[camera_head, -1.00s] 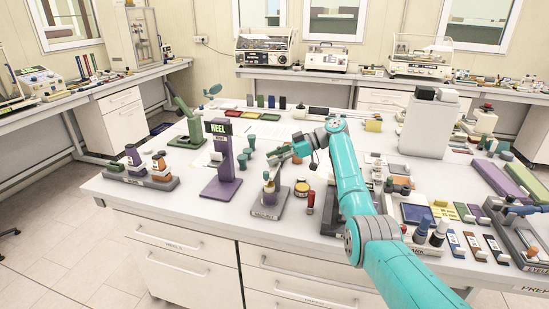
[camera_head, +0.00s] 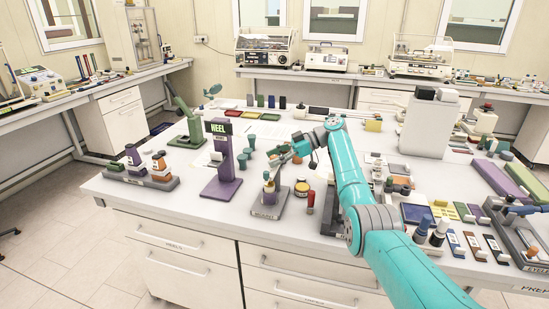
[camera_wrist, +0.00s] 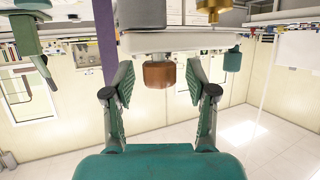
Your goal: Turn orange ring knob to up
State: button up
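In the wrist view an orange-brown round knob (camera_wrist: 159,75) shows below the edge of a white plate (camera_wrist: 180,41), between my gripper's fingers. My gripper (camera_wrist: 159,82) is open, with a gap on each side of the knob. In the head view my gripper (camera_head: 277,157) is above and beside a small grey-based stand (camera_head: 270,207) that carries an orange-yellow piece (camera_head: 268,187) with a green top. Whether this is the same orange piece as in the wrist view, and which way the knob is turned, I cannot tell.
A purple stand with a HEEL sign (camera_head: 220,165) is left of my gripper. A jar with an orange band (camera_head: 302,188) and a red-capped tube (camera_head: 310,201) stand to the right. A teal knob (camera_wrist: 232,60) is at the right of the wrist view. Tools crowd the table's right side.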

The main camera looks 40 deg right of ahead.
jog(key=shift+d+r, duration=0.1)
jog(key=v, duration=0.7)
jog(key=shift+d, duration=0.1)
